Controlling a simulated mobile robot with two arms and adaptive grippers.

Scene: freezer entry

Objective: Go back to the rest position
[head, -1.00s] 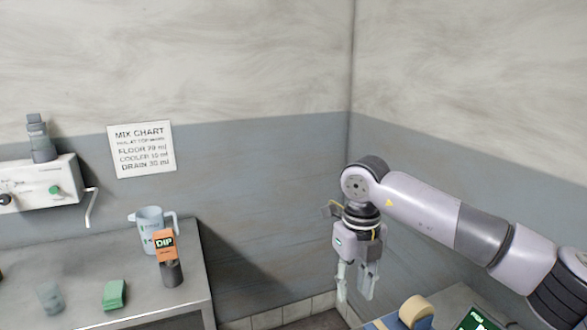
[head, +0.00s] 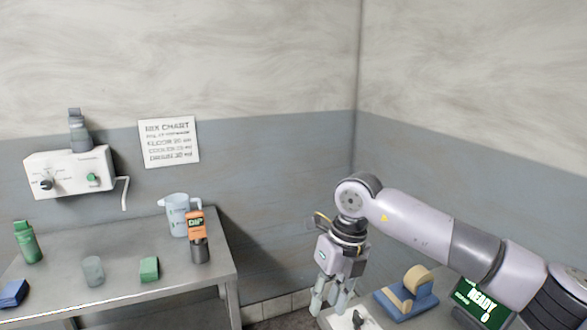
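My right gripper (head: 331,300) hangs at the lower middle of the head view, pointing down. Its fingers look apart, with nothing seen between them. It is in front of the room corner, at the left end of a surface at the lower right. Whether it touches anything there I cannot tell. My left gripper is not in view.
A steel table (head: 110,245) at left holds a measuring jug (head: 176,216), orange DIP item (head: 196,223), green block (head: 149,269), clear cup (head: 93,271), green bottle (head: 28,243) and blue block (head: 12,293). A blue-and-tan tape dispenser (head: 406,296) and READY screen (head: 482,303) are lower right.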

